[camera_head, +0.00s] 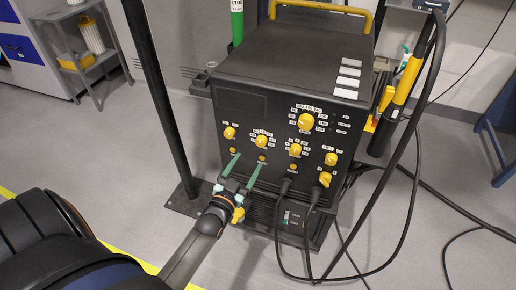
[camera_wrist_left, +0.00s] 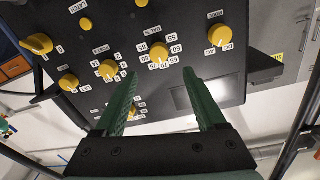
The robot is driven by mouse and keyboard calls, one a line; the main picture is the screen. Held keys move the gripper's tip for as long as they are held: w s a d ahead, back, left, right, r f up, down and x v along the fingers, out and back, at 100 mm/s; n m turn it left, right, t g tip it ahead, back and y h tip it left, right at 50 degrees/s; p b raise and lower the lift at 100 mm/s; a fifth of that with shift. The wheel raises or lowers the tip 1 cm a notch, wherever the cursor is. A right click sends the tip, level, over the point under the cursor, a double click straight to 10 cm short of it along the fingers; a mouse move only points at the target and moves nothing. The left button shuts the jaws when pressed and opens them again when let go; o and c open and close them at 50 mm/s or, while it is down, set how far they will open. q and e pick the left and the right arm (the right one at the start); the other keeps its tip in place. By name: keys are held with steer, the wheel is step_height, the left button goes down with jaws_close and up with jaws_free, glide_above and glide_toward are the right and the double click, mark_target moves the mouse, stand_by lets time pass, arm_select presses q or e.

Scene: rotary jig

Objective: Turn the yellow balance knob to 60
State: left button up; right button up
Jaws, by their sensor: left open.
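The yellow balance knob (camera_head: 261,141) sits on the front panel of a black machine (camera_head: 281,66), in the left half of its knob row. In the left wrist view the knob (camera_wrist_left: 160,55) shows a ring of number labels, with a BAL label above it. Where its pointer stands is too small to tell. My left gripper (camera_head: 248,162) is open and empty, its green fingers pointing at the panel just below the knob. In the left wrist view the fingertips (camera_wrist_left: 162,78) are spread to either side, apart from the knob. My right gripper is not in view.
Other yellow knobs, including a mode knob (camera_wrist_left: 218,33) and a large one (camera_head: 306,121), surround the balance knob. Black cables (camera_head: 285,188) plug in at the lower right. A dark upright post (camera_head: 160,95) stands left of the machine.

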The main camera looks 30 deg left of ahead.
mark_target(260, 144)
arm_select(q)
steer(key=w, duration=0.2)
steer(key=w+a, duration=0.1)
steer(key=w, duration=0.2)
steer(key=w+b, duration=0.1)
steer(key=w, duration=0.2)
steer(key=shift+w+a+f, duration=0.1)
steer(key=shift+w+a, duration=0.1)
steer(key=shift+c, duration=0.3)
jaws_close()
